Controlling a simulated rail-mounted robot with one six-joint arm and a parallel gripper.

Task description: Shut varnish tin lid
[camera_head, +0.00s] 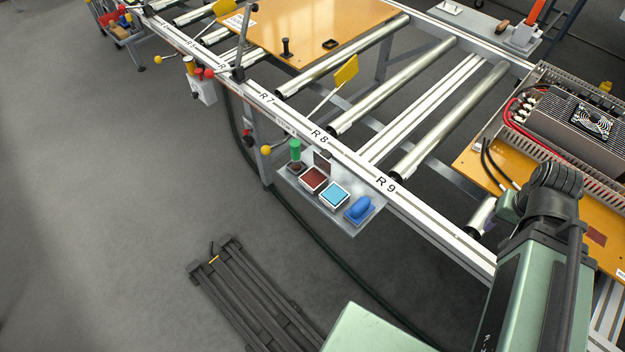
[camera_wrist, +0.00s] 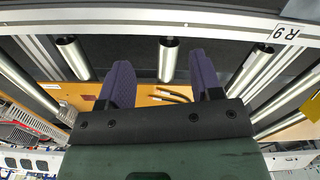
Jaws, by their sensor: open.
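A small square tin (camera_head: 314,179) with reddish-brown contents sits on a grey side shelf below the R8–R9 stretch of the rail in the head view. A dark brown panel (camera_head: 322,160) stands upright at its back edge and looks like its raised lid. I cannot read any label on it. My gripper (camera_wrist: 160,62) shows in the wrist view with its two purple fingers wide apart and nothing between them. It is over the conveyor frame by the R9 mark, well away from the tin. The tin is not visible in the wrist view.
The shelf (camera_head: 345,227) also holds a green-handled item (camera_head: 295,151), a light-blue square pad (camera_head: 334,195) and a blue block-like item (camera_head: 359,209), all close to the tin. A yellow-knobbed lever (camera_head: 266,150) sticks out left of the shelf. A dark slatted pallet (camera_head: 250,295) lies on the floor.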

